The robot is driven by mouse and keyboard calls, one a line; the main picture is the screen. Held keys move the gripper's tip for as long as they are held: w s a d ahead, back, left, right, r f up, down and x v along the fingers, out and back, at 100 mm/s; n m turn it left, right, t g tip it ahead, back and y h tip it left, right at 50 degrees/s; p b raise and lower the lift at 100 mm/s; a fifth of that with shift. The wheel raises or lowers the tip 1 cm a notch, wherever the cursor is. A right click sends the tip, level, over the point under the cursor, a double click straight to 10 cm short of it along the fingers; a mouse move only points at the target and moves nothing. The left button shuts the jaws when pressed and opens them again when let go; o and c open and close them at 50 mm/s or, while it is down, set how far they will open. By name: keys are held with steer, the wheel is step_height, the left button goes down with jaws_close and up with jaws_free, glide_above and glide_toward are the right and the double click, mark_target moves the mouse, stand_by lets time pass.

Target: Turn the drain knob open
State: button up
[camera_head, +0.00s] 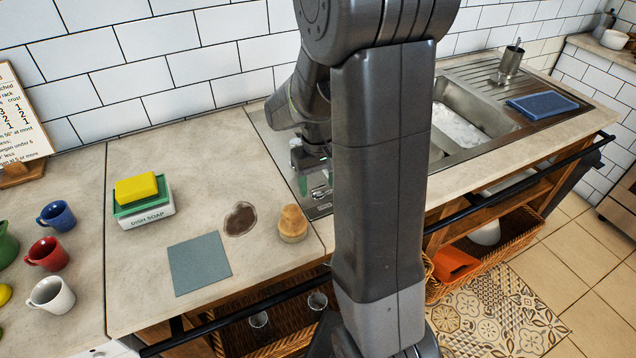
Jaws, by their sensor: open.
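The steel sink unit (265,128) is set in the counter, and its basin (470,97) holds white foam or suds. My gripper (314,184) points down over the steel at the left end of the sink, beside my upright arm link. The gripper is open, with nothing clearly seen between its fingers. I cannot make out the drain knob; my arm covers the middle of the sink unit, and the area around the fingertips is small and dark.
A yellow sponge (136,188) sits on a dish soap holder (147,217). Mugs (48,254) stand far left. A steel cup (510,60) and blue tray (542,106) are right.

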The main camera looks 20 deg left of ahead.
steer(key=shift+f, duration=0.25)
steer(key=c, duration=1)
